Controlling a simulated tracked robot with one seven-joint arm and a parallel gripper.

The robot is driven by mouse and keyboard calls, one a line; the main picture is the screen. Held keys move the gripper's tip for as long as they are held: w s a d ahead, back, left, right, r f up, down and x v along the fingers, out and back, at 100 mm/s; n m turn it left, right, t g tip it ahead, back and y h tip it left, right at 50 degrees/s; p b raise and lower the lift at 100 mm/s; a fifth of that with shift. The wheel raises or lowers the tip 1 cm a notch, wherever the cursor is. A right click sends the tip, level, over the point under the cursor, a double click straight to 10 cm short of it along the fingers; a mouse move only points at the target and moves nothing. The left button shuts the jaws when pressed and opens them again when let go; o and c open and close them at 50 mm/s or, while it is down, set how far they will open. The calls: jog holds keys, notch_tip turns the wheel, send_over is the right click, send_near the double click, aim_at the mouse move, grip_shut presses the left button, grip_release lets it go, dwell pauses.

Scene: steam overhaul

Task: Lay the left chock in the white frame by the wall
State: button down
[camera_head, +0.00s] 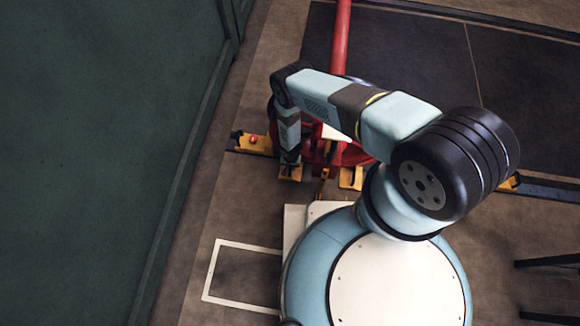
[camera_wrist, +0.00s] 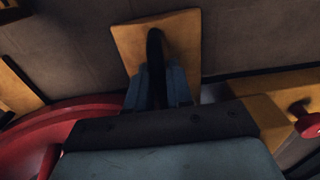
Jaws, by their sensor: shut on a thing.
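The left chock (camera_head: 291,173) is a small yellow-orange block on the floor side of my gripper, beside the red machinery. In the wrist view the chock (camera_wrist: 183,38) shows as a tan plate with a black upright handle. My gripper (camera_wrist: 157,88) is shut on that handle, one blue-grey finger on each side; in the head view my gripper (camera_head: 290,157) points down over the chock. Whether the chock touches the floor is unclear. The white frame (camera_head: 210,270) is a painted rectangle on the floor near the wall; my body hides its right end. Its visible inside is empty.
A green wall (camera_head: 100,130) stands along the left. A red wheeled machine (camera_head: 345,155) with a red bar is just right of my gripper. A second yellow chock (camera_head: 351,178) and a yellow rail end with a red knob (camera_head: 253,140) are close by. Bare floor lies between.

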jog(key=shift+a, duration=0.15)
dwell(0.3)
jog(key=shift+w+a+r, duration=0.1)
jog(key=shift+w+a, duration=0.05)
jog(key=shift+a, duration=0.9)
jog(key=shift+w+a+r, duration=0.1)
jog(key=shift+w+a, duration=0.05)
jog(key=shift+a, duration=0.9)
jog(key=s+a, duration=0.2)
jog(key=s, duration=1.7)
jog(key=shift+s+a+r, duration=0.3)
jog(key=shift+s+a, duration=0.05)
jog(key=shift+r, duration=0.15)
dwell(0.4)
jog(key=shift+r, duration=1.35)
